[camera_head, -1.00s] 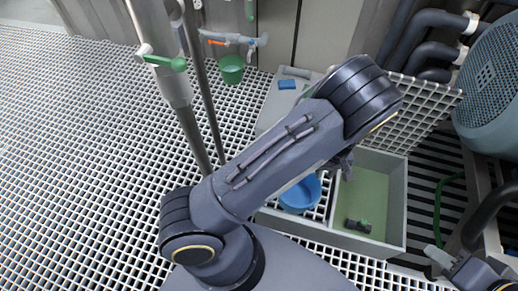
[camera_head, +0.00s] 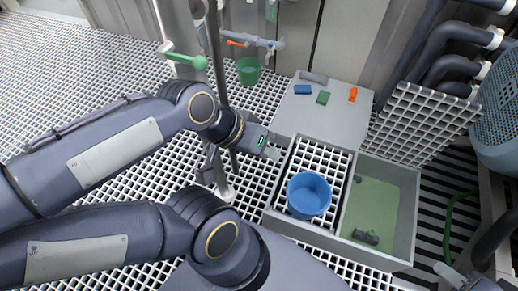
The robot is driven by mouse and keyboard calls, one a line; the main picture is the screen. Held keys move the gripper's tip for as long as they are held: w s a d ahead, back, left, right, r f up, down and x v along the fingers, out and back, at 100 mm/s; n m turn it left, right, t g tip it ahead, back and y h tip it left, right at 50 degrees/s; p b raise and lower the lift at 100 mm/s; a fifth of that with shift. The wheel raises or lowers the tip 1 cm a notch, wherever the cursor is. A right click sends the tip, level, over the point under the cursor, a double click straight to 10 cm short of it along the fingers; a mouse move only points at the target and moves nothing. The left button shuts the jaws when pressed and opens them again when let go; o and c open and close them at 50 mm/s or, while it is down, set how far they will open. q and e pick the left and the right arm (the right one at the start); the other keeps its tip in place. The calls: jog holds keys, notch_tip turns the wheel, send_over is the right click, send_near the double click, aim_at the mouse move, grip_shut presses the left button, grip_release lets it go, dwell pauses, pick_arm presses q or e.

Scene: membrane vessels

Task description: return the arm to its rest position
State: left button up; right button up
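My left arm comes in from the left and bends at the wrist. Its gripper (camera_head: 273,147) hangs over the grating, just left of the grey box with the blue bucket. I see nothing held in it, but its fingers are too small and foreshortened to tell open from shut.
A blue bucket (camera_head: 309,194) stands on a grating beside a green-floored basin (camera_head: 372,205) holding a small dark fitting (camera_head: 366,237). A grey ledge (camera_head: 325,118) carries blue, green and orange pieces. A pole with a green-handled valve (camera_head: 187,60) rises near my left wrist.

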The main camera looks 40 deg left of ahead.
pick_arm(q)
jog(key=shift+s+a, duration=0.2)
jog(key=shift+s, duration=0.25)
